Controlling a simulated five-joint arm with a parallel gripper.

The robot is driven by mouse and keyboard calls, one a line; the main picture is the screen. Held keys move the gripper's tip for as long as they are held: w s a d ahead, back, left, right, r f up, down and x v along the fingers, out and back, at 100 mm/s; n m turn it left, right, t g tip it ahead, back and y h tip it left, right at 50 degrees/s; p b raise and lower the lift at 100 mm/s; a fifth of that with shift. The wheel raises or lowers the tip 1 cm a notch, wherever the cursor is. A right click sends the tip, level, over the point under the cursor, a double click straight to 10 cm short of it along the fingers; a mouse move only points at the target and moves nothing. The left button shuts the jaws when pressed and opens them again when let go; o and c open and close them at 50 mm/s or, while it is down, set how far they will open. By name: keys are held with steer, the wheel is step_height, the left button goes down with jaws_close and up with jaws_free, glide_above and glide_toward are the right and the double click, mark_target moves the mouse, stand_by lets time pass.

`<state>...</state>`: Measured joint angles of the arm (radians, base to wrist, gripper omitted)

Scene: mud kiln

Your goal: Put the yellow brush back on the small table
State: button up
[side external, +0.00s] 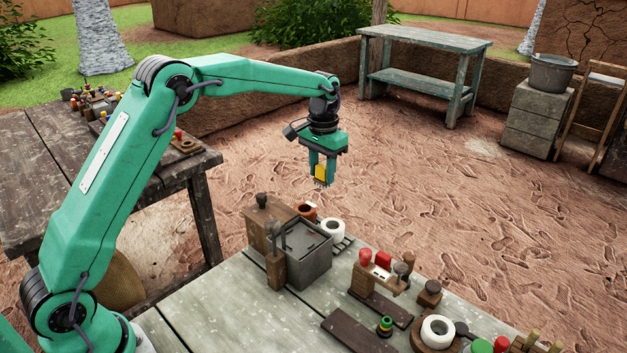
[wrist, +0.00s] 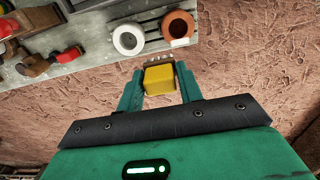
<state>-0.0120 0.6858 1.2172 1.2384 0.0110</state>
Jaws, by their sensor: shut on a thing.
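My gripper (side external: 321,178) is shut on the yellow brush (side external: 320,171), whose short bristles point down. In the wrist view the yellow block of the brush (wrist: 159,77) sits between the two green fingers of my gripper (wrist: 160,88). The brush hangs in the air, beyond the far edge of the pale grey table (side external: 215,307) in the foreground, with bare mud ground behind it. I cannot tell which of the tables in view is the small one.
A grey box (side external: 307,258), a white ring (side external: 332,230) and an orange ring (side external: 306,211) stand near that table's far edge. Red-topped pieces (side external: 383,260) stand to the right. A cluttered dark table (side external: 40,150) is left; a blue-green table (side external: 425,42) stands at the back.

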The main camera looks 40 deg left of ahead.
steer(key=s+d+f, duration=0.1)
steer(key=d, duration=0.6)
steer(key=s+d+f, duration=0.2)
steer(key=d, duration=0.6)
steer(key=shift+w+a+f, duration=0.15)
steer(key=shift+f, duration=2.35)
steer(key=shift+w+a+f, duration=0.1)
steer(key=shift+w+f, duration=0.05)
steer(key=shift+f, duration=2.3)
steer(key=shift+f, duration=0.1)
steer(key=o, duration=0.6)
steer(key=shift+c, duration=0.2)
steer(key=shift+o, duration=0.2)
step_height(320, 180, up, 12)
